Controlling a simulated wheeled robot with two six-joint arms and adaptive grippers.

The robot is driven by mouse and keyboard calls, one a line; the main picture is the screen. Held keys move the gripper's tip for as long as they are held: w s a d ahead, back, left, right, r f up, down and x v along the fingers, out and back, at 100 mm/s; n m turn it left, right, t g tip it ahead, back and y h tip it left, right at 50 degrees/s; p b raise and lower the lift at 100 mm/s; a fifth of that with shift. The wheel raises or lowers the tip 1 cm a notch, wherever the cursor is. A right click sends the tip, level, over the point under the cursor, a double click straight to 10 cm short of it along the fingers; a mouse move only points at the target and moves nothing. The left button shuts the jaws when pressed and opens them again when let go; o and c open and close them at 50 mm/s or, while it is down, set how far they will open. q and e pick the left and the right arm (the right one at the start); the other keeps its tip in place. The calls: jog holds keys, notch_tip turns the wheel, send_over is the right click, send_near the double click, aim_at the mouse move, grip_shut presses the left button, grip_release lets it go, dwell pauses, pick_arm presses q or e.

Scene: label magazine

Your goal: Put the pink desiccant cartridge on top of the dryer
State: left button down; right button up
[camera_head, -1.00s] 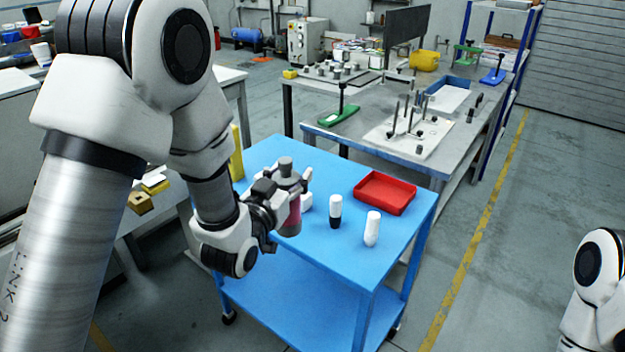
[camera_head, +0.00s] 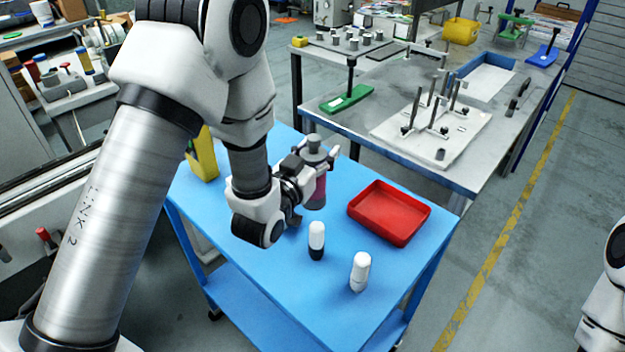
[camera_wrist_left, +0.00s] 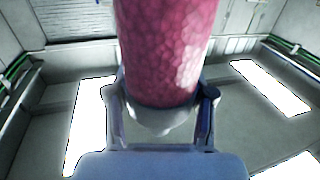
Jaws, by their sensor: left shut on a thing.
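The pink desiccant cartridge (camera_head: 317,193) has a grey cap and stands about upright in my left gripper (camera_head: 318,172). The gripper is shut around it, above or at the blue trolley top; I cannot tell whether its base touches. In the left wrist view the mottled pink body of the cartridge (camera_wrist_left: 168,50) fills the upper middle, between the fingers (camera_wrist_left: 163,105). I cannot make out for sure which thing is the dryer. Only a white part of my right arm shows at the right edge; its gripper is out of view.
The blue trolley (camera_head: 290,275) bears a red tray (camera_head: 391,238), a white bottle with a black base (camera_head: 316,241), a white bottle (camera_head: 360,272) and a yellow block (camera_head: 203,155). A grey workbench (camera_head: 385,112) stands behind. A bench with colourful-capped items (camera_head: 70,75) stands at the left.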

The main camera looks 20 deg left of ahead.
pick_arm(q)
jog(key=f, duration=0.6)
jog(key=shift+w+f, duration=0.2)
jog(key=shift+f, duration=0.1)
jog(key=shift+s+r, duration=0.15)
jog(key=shift+s, duration=0.05)
jog(key=shift+c, duration=2)
grip_release()
jog(key=shift+w+f, duration=0.1)
jog(key=shift+f, duration=0.15)
